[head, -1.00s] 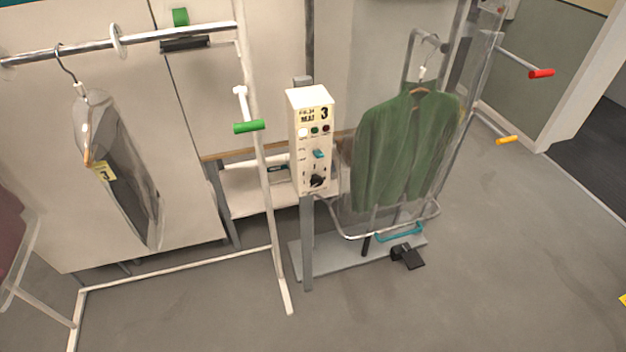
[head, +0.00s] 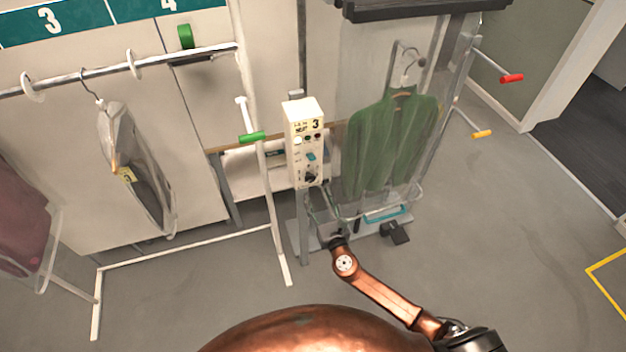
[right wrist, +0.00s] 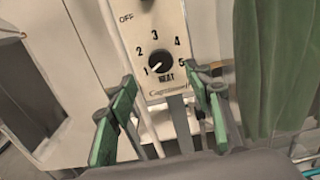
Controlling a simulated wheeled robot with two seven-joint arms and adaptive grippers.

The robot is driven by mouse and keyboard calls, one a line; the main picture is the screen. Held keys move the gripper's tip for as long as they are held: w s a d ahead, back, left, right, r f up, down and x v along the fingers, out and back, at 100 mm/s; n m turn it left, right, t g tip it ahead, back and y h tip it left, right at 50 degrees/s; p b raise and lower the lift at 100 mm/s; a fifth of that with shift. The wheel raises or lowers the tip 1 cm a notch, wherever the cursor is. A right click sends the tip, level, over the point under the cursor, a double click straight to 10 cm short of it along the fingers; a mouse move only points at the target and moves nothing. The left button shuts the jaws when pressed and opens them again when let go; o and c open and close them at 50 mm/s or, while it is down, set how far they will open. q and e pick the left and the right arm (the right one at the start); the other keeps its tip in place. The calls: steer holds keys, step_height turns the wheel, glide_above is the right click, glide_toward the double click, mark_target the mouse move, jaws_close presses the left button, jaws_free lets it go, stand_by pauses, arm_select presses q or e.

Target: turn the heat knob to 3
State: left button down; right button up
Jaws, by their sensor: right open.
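The heat knob (right wrist: 159,62) is a round black dial on a pale control box (head: 304,145). In the right wrist view the numbers 1 to 5 curve over it, with HEAT printed below. Its white mark points lower left, towards 1. The knob also shows small and dark in the head view (head: 311,178). My right gripper (right wrist: 163,95) is open, with green-padded fingers either side of the lower panel, below and apart from the knob. In the head view my right gripper (head: 327,208) is just below the box. My left gripper is not in view.
A green jacket (head: 391,145) hangs in a clear cover right of the box. A black pedal (head: 396,232) lies on the floor.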

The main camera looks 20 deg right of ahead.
mark_target(311, 180)
steer(key=w, duration=0.7)
steer(key=shift+f, duration=0.1)
steer(key=shift+c, duration=0.3)
steer(key=c, duration=1.1)
